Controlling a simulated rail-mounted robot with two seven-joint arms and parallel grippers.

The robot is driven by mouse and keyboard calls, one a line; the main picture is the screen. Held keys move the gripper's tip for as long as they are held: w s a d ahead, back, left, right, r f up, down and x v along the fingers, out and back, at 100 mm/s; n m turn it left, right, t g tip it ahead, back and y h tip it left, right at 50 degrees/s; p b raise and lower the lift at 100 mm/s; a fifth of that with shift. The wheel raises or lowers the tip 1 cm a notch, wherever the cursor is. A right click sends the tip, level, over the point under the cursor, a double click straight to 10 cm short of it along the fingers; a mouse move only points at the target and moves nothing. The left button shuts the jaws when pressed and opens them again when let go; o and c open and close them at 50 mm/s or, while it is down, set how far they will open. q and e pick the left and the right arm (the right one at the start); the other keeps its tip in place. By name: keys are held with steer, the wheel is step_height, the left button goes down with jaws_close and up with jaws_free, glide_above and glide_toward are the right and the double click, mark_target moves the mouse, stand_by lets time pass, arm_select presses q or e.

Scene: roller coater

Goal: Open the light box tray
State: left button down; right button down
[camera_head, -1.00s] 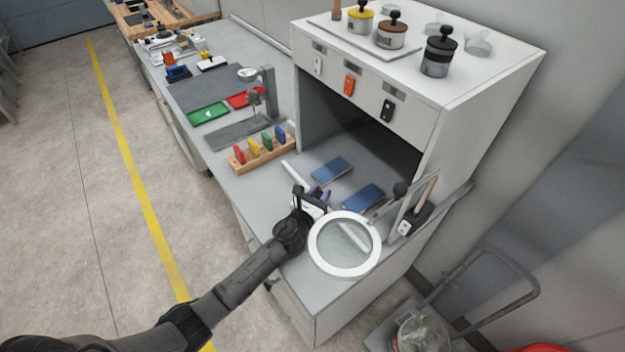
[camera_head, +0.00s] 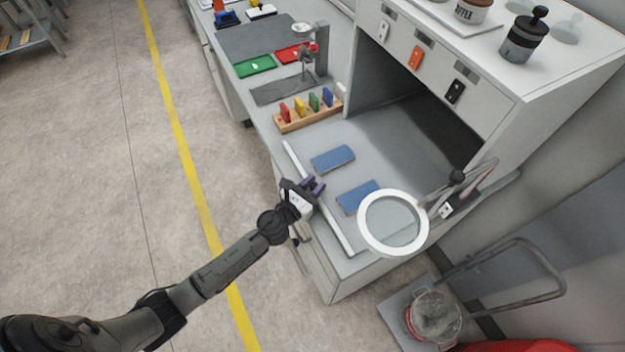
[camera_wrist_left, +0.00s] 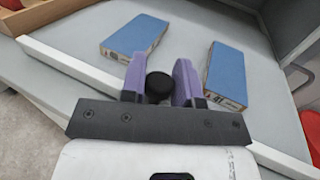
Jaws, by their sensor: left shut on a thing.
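The light box tray (camera_head: 338,231) is a grey panel with a raised white front rim, lying in front of the dark light box opening. Its rim also crosses the left wrist view (camera_wrist_left: 65,58). Two blue blocks (camera_head: 333,158) (camera_head: 358,196) lie on the tray. My left gripper (camera_head: 314,186) is at the front rim, with its purple fingers shut on a round black knob (camera_wrist_left: 159,87). The fingers partly hide the knob in the left wrist view. My right gripper is not in view.
The white light box cabinet (camera_head: 500,105) stands behind the tray. A round white-ringed magnifier (camera_head: 365,222) hangs over the tray's right end. A wooden rack (camera_head: 295,126) with coloured pieces stands at the left. The floor in front of the bench is clear.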

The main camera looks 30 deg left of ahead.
arm_select(q)
steer(key=c, duration=0.9)
jaws_free()
steer(key=shift+s, duration=0.1)
steer(key=shift+s+a+b, duration=0.3)
steer(key=shift+s+a, duration=0.05)
steer(key=shift+s, duration=1.9)
steer(key=shift+s+a+b, duration=0.25)
steer(key=shift+s+a, duration=0.1)
steer(key=shift+s, duration=1.9)
steer(key=shift+s+a+b, duration=0.3)
steer(key=shift+s+a, duration=0.05)
steer(key=shift+s, duration=1.9)
